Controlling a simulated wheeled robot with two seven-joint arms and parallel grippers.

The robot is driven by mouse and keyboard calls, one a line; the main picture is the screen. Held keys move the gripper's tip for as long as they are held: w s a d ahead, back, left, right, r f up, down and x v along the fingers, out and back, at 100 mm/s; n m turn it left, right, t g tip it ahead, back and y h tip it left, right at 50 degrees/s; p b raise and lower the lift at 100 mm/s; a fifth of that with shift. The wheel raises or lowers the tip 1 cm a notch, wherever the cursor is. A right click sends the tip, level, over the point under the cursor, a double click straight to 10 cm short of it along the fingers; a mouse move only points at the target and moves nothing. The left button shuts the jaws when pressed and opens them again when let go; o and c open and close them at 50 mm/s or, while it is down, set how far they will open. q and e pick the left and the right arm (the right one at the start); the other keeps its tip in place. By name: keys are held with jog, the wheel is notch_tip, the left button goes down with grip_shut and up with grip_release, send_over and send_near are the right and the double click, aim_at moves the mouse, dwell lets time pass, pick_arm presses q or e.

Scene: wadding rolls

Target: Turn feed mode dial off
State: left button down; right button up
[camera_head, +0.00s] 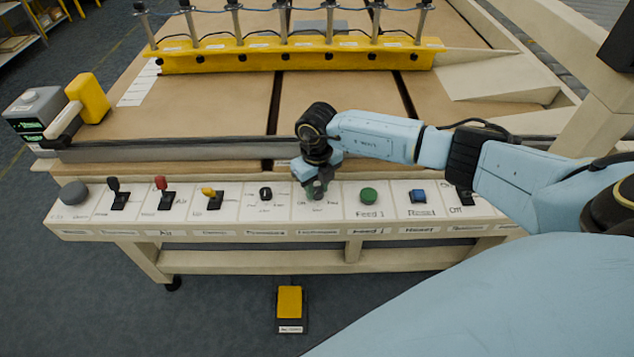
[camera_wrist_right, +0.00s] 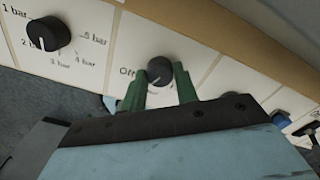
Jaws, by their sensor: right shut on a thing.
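The dial (camera_wrist_right: 159,71) is a round black knob on a white panel tile, with "Off" printed to its left in the right wrist view. A pale pointer mark shows on its lower left. My right gripper (camera_wrist_right: 158,84) has its two green fingers on either side of this dial and is shut on it. In the head view my right gripper (camera_head: 317,188) reaches down onto the panel between the pressure dial and the green button, and it hides most of the dial. My left gripper is not in view.
A black pressure dial (camera_head: 265,194) with bar marks sits to the left on the panel. A green button (camera_head: 368,196) and a blue button (camera_head: 417,195) are to the right. Several levers stand further left. A yellow pedal (camera_head: 290,301) lies on the floor.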

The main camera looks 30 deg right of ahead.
aim_at(316, 190)
jog(key=m+p, duration=0.1)
jog(key=m, duration=0.2)
jog(key=shift+r+m+p, duration=0.15)
jog(key=shift+m+p, duration=0.15)
jog(key=shift+m, duration=0.1)
jog(key=shift+m+p, duration=0.8)
jog(key=shift+m, duration=0.8)
jog(key=o, duration=1)
notch_tip(316, 190, up, 13)
jog(key=shift+r+p, duration=0.1)
jog(key=shift+p, duration=0.3)
jog(key=shift+a, duration=0.1)
